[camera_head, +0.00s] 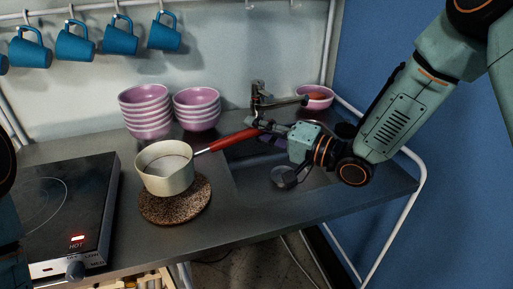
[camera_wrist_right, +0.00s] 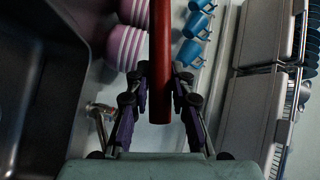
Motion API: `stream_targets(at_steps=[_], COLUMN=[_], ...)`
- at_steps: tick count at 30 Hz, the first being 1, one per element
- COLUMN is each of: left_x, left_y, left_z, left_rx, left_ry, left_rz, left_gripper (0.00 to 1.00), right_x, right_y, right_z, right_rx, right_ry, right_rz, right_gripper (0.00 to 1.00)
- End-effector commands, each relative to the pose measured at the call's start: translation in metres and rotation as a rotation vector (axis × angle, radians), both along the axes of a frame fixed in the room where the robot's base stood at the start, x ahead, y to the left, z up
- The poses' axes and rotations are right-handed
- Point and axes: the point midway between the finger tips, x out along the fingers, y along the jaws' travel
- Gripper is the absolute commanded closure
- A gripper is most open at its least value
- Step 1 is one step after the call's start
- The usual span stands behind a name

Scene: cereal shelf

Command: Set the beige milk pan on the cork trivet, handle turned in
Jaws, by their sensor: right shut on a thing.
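The beige milk pan (camera_head: 166,176) is upright over the back part of the round, dark speckled cork trivet (camera_head: 176,210). It hides that part of the trivet, and I cannot tell whether its base touches the cork. The pan's red handle (camera_head: 233,139) points right and slightly back. My right gripper (camera_head: 262,126) is shut on the handle near its end. In the right wrist view, the handle (camera_wrist_right: 161,45) runs between the two fingers of the gripper (camera_wrist_right: 160,85), and the pan's bowl is out of frame. My left gripper is out of view.
A black hotplate (camera_head: 75,195) with a lit red HOT display stands left of the trivet. Stacked pink bowls (camera_head: 145,112) stand behind the pan. A tap (camera_head: 262,98) and sink lie near my right gripper. Blue mugs (camera_head: 75,42) hang from a rail above.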

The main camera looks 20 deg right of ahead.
Motion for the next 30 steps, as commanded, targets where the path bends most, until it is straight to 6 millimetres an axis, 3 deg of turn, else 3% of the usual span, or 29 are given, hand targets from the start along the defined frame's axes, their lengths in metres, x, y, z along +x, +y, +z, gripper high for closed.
stream_targets(at_steps=[5, 11, 17, 18, 26, 30], left_x=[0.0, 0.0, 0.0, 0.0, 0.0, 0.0], left_y=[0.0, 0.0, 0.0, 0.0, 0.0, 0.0], left_z=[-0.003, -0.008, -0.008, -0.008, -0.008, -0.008], left_rx=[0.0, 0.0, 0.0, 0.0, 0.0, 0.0], left_ry=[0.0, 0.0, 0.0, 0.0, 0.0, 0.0], left_rz=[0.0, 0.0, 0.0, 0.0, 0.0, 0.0], left_gripper=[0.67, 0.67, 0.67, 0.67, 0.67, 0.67], right_x=[0.001, 0.0, 0.001, 0.0, 0.0, 0.0], right_y=[-0.002, -0.005, -0.004, -0.004, -0.004, -0.004], right_z=[-0.011, -0.037, -0.038, -0.04, -0.04, -0.04], right_rx=[0.003, 0.004, 0.004, 0.0, 0.0, 0.001], right_ry=[-0.002, -0.001, -0.004, -0.001, -0.001, -0.001], right_rz=[-0.003, -0.004, -0.005, -0.003, -0.003, -0.004], right_gripper=[1.0, 1.0, 1.0, 0.78, 0.56, 0.56])
